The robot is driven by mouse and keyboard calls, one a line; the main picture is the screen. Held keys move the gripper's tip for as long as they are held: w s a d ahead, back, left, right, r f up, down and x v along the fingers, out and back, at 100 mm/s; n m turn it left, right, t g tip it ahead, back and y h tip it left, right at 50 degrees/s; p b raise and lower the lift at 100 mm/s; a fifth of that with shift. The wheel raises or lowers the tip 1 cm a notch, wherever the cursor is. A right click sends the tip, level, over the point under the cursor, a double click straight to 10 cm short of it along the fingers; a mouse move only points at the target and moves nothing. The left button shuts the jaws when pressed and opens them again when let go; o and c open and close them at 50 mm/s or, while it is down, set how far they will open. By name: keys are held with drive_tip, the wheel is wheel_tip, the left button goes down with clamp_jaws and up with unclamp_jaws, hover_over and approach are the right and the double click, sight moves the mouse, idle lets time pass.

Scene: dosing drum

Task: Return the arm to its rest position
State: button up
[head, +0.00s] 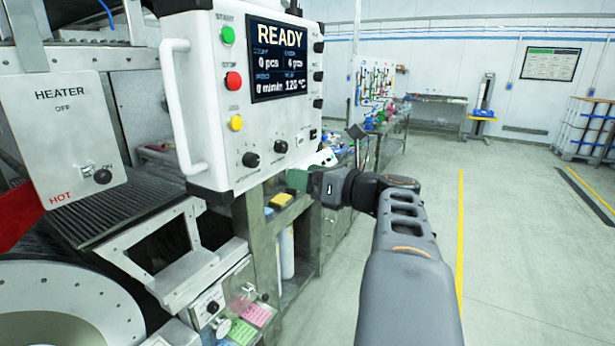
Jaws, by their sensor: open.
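My gripper (299,181) is at the end of my grey arm, which reaches in from the lower right of the head view. The gripper points left, just below the lower right corner of the white control panel (215,150). Its fingertips are small here and no object shows between them. I cannot tell how far it is from the panel. The panel's screen reads READY.
A heater box (60,140) marked HOT and a dark ribbed conveyor (130,208) stand at the left. A metal frame (262,250) is below the panel. Workbenches (390,135) stand farther back. The floor (530,240) at right is clear, with yellow lines.

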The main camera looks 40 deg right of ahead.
idle(0.3)
drive_tip(key=s+a+f+n+g+h, duration=0.2)
drive_tip(key=f+n+g, duration=0.3)
drive_tip(key=f+n, duration=0.35)
drive_tip(key=s+a+f+n+g+h, duration=0.15)
drive_tip(key=f+n+g, duration=0.25)
drive_tip(key=f+n, duration=0.5)
drive_tip(key=s+a+f+n+g+h, duration=0.1)
drive_tip(key=s+a+f+n+g, duration=0.1)
drive_tip(key=a+f+n, duration=0.2)
drive_tip(key=s+a+f+n+g+h, duration=0.1)
drive_tip(key=s+a+f+n+h, duration=0.1)
drive_tip(key=a+n, duration=0.6)
wheel_tip(320, 180, down, 2)
drive_tip(key=s+n, duration=0.1)
drive_tip(key=n, duration=0.4)
drive_tip(key=shift+s+a+g, duration=0.25)
drive_tip(key=shift+g, duration=0.15)
